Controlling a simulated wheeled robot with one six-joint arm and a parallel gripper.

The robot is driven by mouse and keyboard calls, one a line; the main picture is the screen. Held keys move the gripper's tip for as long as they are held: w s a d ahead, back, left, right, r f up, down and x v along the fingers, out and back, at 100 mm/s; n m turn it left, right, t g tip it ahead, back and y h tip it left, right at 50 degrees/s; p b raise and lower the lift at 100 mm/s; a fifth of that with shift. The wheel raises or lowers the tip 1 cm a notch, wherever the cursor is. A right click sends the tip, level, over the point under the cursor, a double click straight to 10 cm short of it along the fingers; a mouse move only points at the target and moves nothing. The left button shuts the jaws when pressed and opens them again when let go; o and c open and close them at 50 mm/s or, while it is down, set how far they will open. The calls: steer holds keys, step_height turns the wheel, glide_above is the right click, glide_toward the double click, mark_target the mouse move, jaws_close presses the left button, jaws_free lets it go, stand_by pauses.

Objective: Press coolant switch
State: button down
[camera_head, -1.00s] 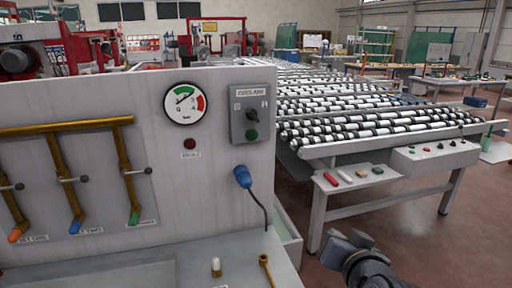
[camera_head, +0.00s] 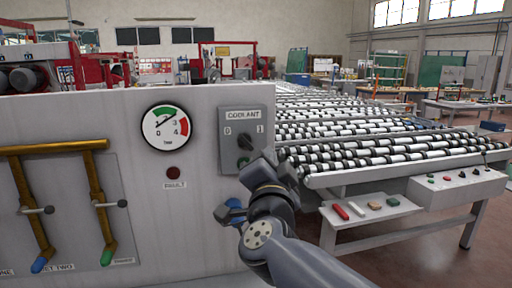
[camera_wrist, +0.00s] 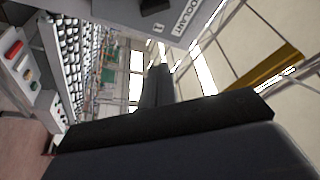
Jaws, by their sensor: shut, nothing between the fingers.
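The coolant switch is a black rotary knob (camera_head: 244,141) between the marks 0 and 1. It sits on a grey box (camera_head: 228,153) labelled COOLANT, on the right end of the pale panel. My gripper (camera_head: 272,166) is in front of the box's lower right part in the head view and covers most of the green lamp below the knob. I cannot tell whether it touches the box. In the wrist view my shut, empty gripper (camera_wrist: 158,82) shows dark, with the labelled coolant box (camera_wrist: 145,20) at the top.
A pressure gauge (camera_head: 166,128) and a red lamp (camera_head: 173,173) are left of the box. Brass pipes with valve levers (camera_head: 107,204) stand further left. A roller conveyor (camera_head: 400,152) lies to the right.

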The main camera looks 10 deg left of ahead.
mark_target(246, 142)
steer(key=w+a, duration=0.1)
steer(key=w, duration=0.2)
steer(key=w+a+p, duration=0.1)
steer(key=w, duration=0.1)
steer(key=w+a+p, duration=0.1)
steer(key=w, duration=0.2)
steer(key=shift+w+a+r, duration=0.2)
steer(key=shift+w+a, duration=0.15)
steer(key=shift+s+a+f, duration=0.2)
steer(key=shift+a+f, duration=0.25)
steer(key=shift+f, duration=0.05)
